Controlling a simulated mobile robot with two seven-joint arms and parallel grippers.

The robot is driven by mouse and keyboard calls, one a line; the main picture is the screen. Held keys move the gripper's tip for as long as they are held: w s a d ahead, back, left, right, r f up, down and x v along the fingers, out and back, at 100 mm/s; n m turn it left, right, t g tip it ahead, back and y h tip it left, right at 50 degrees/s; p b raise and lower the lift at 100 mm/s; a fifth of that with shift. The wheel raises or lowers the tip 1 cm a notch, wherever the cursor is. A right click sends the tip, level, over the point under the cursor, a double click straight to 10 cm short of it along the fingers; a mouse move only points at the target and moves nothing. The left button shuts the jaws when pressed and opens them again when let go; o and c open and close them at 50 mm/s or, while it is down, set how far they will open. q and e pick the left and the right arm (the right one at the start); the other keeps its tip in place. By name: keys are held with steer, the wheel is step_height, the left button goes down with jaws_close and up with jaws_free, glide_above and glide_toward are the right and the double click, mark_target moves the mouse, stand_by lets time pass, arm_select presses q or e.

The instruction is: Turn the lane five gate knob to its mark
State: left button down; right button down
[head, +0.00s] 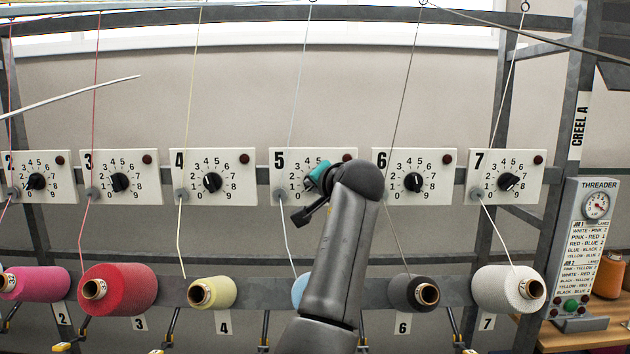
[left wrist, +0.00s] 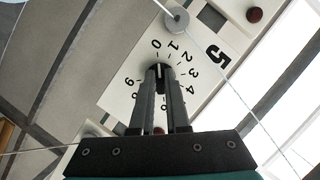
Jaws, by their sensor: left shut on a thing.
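The lane five panel (head: 300,154) is a white plate marked 5 with a numbered dial. In the head view my left arm and gripper (head: 314,182) cover its knob and much of the dial. The left wrist view shows the panel (left wrist: 119,100) at a slant, with the knob (left wrist: 159,67) dark and round at the dial's centre. My left gripper (left wrist: 160,76) is shut on the knob, one finger on each side. The fingers hide part of the dial, so I cannot tell exactly where the pointer stands. My right gripper is not in view.
Similar panels stand on both sides, including lane four (head: 237,190) and lane six (head: 440,190). Yarns run down past the panels to cones such as the yellow one (head: 220,292). A threader board (head: 583,235) stands at the right by a bench.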

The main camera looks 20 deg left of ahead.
arm_select(q)
steer(key=shift+n, duration=0.3)
stand_by(0.4)
steer(key=c, duration=0.9)
jaws_free()
steer(key=b+v, duration=0.4)
steer(key=v, duration=1.1)
steer(key=shift+s+r, duration=0.15)
steer(key=shift+r, duration=0.1)
